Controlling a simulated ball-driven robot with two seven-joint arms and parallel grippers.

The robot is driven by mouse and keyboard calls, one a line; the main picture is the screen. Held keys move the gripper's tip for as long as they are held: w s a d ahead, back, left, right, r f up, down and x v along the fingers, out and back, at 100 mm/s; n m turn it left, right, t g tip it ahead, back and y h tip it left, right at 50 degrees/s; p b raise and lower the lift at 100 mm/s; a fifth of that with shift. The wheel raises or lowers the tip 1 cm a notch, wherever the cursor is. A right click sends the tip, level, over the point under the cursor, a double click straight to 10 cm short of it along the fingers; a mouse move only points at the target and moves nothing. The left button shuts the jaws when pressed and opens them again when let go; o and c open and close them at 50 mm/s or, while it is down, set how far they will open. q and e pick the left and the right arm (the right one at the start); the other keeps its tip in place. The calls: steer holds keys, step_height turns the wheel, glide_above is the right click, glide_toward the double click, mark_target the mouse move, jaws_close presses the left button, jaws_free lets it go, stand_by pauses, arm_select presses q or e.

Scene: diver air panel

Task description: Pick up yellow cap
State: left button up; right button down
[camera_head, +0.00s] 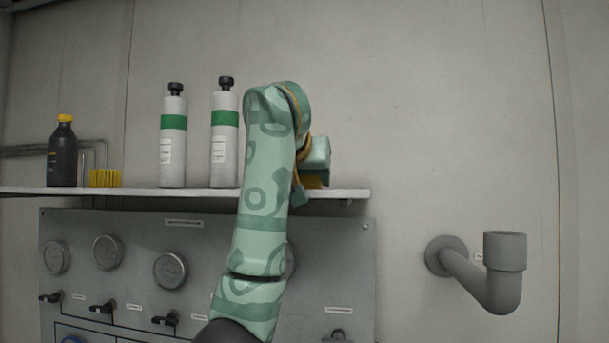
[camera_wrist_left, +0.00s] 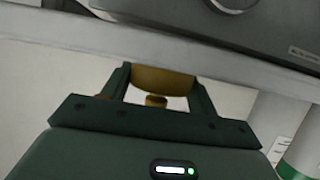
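The yellow cap (camera_wrist_left: 162,77) shows in the left wrist view as a rounded dark-yellow piece with a small knob on its near side. It spans the gap between the two fingers of my left gripper (camera_wrist_left: 163,82). I cannot tell whether the fingers press on it or only stand around it. In the head view a small part of the cap (camera_head: 314,183) shows at the shelf's right end, mostly hidden by my left gripper (camera_head: 307,188). It seems to be at the shelf surface. My right gripper is in neither view.
On the white shelf (camera_head: 345,193) stand two grey cylinders with green bands (camera_head: 173,140) (camera_head: 224,138), a dark yellow-topped bottle (camera_head: 62,155) and a yellow brush (camera_head: 105,178). Below is a gauge panel (camera_head: 130,228). A grey pipe (camera_head: 490,275) juts from the wall at right.

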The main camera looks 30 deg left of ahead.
arm_select(q)
steer(key=shift+w, duration=0.1)
steer(key=c, duration=0.4)
steer(key=shift+o, duration=0.2)
